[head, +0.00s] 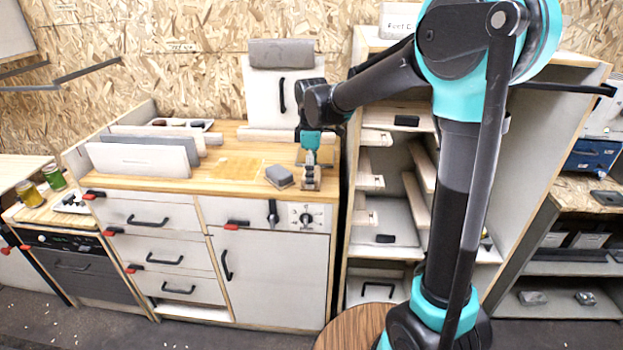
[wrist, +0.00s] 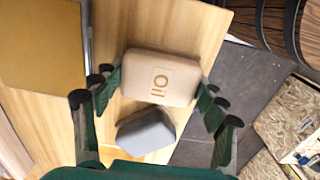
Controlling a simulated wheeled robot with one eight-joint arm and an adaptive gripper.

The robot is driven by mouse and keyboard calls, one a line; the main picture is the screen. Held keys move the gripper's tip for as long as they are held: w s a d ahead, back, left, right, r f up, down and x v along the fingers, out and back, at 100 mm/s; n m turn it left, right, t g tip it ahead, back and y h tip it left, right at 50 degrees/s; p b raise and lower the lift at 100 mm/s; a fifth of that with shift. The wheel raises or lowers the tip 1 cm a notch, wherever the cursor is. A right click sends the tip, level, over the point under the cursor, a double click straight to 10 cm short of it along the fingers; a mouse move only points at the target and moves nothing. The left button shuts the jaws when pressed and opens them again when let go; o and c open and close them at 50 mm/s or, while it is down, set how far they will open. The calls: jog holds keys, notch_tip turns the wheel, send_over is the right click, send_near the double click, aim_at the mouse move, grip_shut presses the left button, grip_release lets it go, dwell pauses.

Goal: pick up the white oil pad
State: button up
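The white oil pad (wrist: 160,78) is a pale rounded block with "Oil" printed on it, lying on the wooden worktop. In the wrist view it sits between my gripper's two dark green fingers (wrist: 157,97), with a gap at each side. My gripper is open and points down over the pad. In the head view my gripper (head: 311,174) is low over the right end of the worktop, and I cannot make out the pad clearly behind it.
A grey block (wrist: 146,132) lies close beside the pad; it also shows in the head view (head: 279,176). Upright panels (head: 140,160) stand at the worktop's left. A yellowish board (wrist: 40,45) lies on the worktop. The worktop's right edge is near my gripper.

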jog(key=c, duration=0.5)
notch_tip(320, 180, up, 20)
jog(key=shift+r, duration=0.1)
dwell(0.4)
jog(key=o, duration=0.7)
jog(key=c, duration=0.4)
